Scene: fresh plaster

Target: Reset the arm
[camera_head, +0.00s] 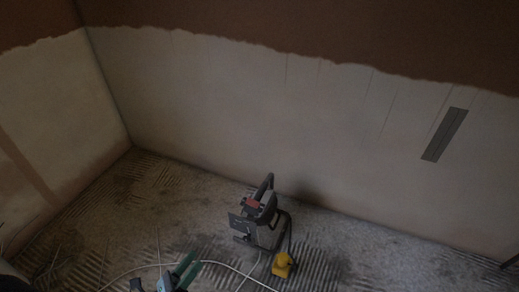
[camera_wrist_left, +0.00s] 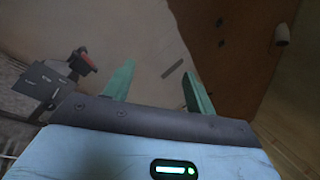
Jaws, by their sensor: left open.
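My left gripper (camera_head: 184,268) shows at the bottom of the head view, with a green finger in sight and the rest cut off by the frame edge. In the left wrist view its two green fingers (camera_wrist_left: 158,88) stand apart with nothing between them. The wall lies beyond the fingertips. My right gripper does not show in either view.
A dark machine with a handle (camera_head: 262,215) stands on the rough floor, with a yellow plug-like piece (camera_head: 282,265) beside it. Pale cables (camera_head: 215,263) lie across the floor. A dark strip (camera_head: 444,134) is on the half-plastered wall (camera_head: 230,110).

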